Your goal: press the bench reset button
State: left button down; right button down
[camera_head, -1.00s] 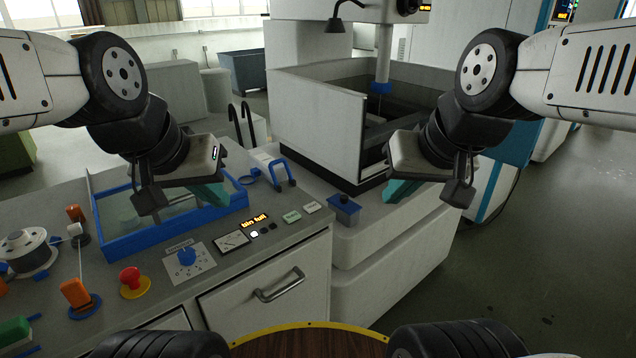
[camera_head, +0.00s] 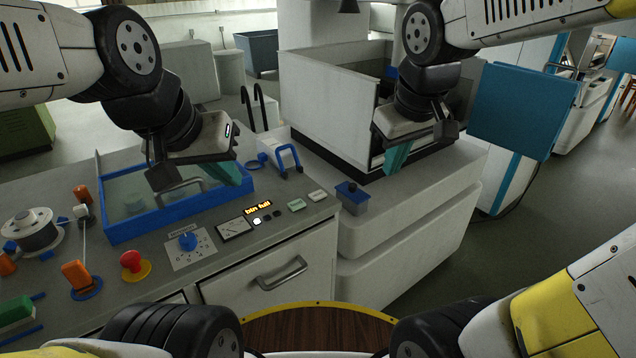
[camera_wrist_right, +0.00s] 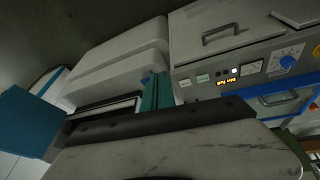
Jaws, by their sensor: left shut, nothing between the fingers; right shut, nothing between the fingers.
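The bench's front panel carries a small pale green button plate (camera_head: 297,205) and a whitish plate (camera_head: 317,196); their lettering is too small to read, so I cannot tell which is the reset button. The green plate (camera_wrist_right: 203,78) and whitish plate (camera_wrist_right: 185,83) also show in the right wrist view. My left gripper (camera_head: 229,173) is shut and empty above the blue-rimmed tray. My right gripper (camera_head: 397,158) is shut and empty above the white machine base, right of the plates and apart from them. Its teal fingers (camera_wrist_right: 157,92) show in the wrist view.
A lit display (camera_head: 257,207), a white lit button (camera_head: 257,221), a meter (camera_head: 235,229), a blue knob (camera_head: 187,241) and a red mushroom button (camera_head: 131,260) share the bench. The blue-rimmed tray (camera_head: 120,236) and a blue clamp (camera_head: 288,158) stand behind. A blue box (camera_head: 352,197) sits right.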

jog(key=w+a+f+n+h, duration=0.45)
jog(key=w+a+n, duration=0.25)
jog(key=w, duration=0.5)
jog(key=n+t+h, duration=0.2)
jog(key=n+h, duration=0.1)
jog(key=n, duration=0.2)
send_over(315, 195)
notch_tip(315, 195, down, 4)
jog(key=shift+s+f, duration=0.1)
jog(key=shift+f, duration=0.05)
jog(key=shift+f, duration=0.1)
jog(key=shift+f, duration=4.35)
jog(key=shift+f, duration=0.15)
jog(key=shift+f, duration=0.25)
